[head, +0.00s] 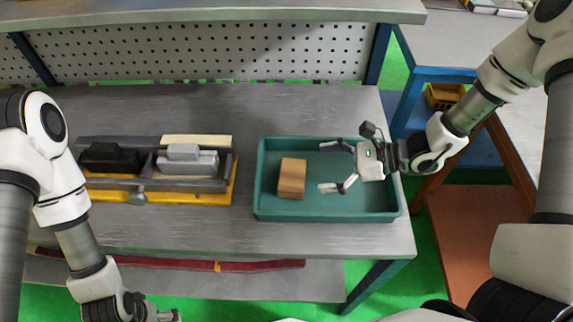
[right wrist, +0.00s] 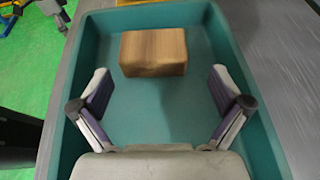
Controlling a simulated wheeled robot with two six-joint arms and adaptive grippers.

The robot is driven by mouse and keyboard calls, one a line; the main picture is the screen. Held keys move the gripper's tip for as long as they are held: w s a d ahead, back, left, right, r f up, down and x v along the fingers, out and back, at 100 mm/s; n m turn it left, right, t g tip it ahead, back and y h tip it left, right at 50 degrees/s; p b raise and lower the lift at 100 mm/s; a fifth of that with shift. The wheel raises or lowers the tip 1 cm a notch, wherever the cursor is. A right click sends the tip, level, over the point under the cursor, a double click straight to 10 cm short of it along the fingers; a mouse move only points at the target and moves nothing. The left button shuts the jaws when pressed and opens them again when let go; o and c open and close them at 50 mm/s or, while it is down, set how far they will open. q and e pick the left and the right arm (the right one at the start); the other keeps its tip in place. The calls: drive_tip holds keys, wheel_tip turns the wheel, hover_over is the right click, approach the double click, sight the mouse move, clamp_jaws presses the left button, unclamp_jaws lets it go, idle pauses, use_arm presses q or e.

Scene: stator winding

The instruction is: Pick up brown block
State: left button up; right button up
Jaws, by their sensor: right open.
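A brown wooden block (head: 292,178) lies in the left part of a green tray (head: 330,216) on the grey workbench. My right gripper (head: 324,167) is open and empty over the tray, to the right of the block, with its fingers pointing toward it. In the right wrist view the block (right wrist: 153,52) sits ahead of the two spread fingers (right wrist: 153,92), apart from both. The tray's teal wall (right wrist: 232,75) surrounds it there. My left gripper (head: 168,316) shows only in part at the bottom edge of the head view, so its jaws are unclear.
Left of the tray, a yellow-based fixture (head: 106,195) holds a black block (head: 110,158) and a grey block (head: 187,159). A perforated panel (head: 200,52) stands behind the bench. The tray walls rise around the block. The bench between fixture and tray is clear.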

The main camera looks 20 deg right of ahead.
sight(299, 174)
drive_tip(key=shift+f, duration=0.6)
drive_tip(key=shift+s+a, duration=0.2)
drive_tip(key=shift+s, duration=0.05)
drive_tip(key=shift+s+a, duration=0.1)
drive_tip(key=shift+a, duration=0.95)
drive_tip(key=x, duration=0.2)
drive_tip(key=p+x, duration=0.1)
drive_tip(key=x, duration=0.2)
drive_tip(key=shift+w+a+r, duration=0.1)
drive_tip(key=shift+w+a, duration=0.25)
drive_tip(key=shift+w, duration=0.05)
drive_tip(key=shift+d, duration=0.15)
drive_tip(key=shift+c, duration=1.1)
drive_tip(key=shift+w, duration=0.1)
drive_tip(key=c, duration=0.5)
use_arm(q)
drive_tip(key=shift+s+a+r, duration=0.1)
drive_tip(key=shift+s+r, duration=0.3)
drive_tip(key=shift+s, duration=0.05)
use_arm(e)
drive_tip(key=shift+c, duration=1.2)
